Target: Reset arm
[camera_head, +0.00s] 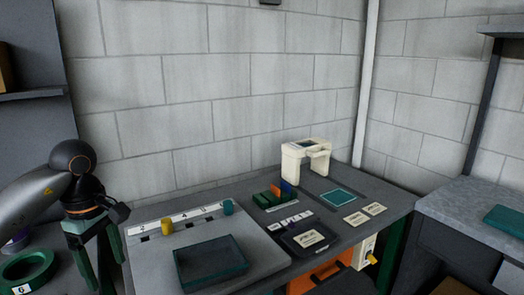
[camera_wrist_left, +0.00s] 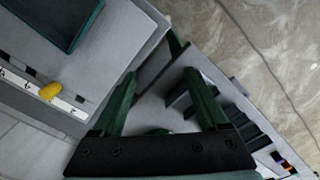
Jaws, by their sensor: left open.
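My left arm comes in from the left in the head view. Its gripper (camera_head: 103,278) points down at the left end of the grey worktable, beside the numbered strip (camera_head: 190,216). In the left wrist view the two green fingers of this gripper (camera_wrist_left: 159,78) stand wide apart, with nothing held between them. The gap between the worktable and a neighbouring surface shows beyond the fingers. My right gripper is in neither view.
A yellow peg (camera_head: 167,226) and a teal peg (camera_head: 228,207) stand by the strip. A dark green tray (camera_head: 209,263) lies in front. A white stand (camera_head: 304,160), green rack (camera_head: 268,200) and cards are farther right. A green ring (camera_head: 28,270) lies at left.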

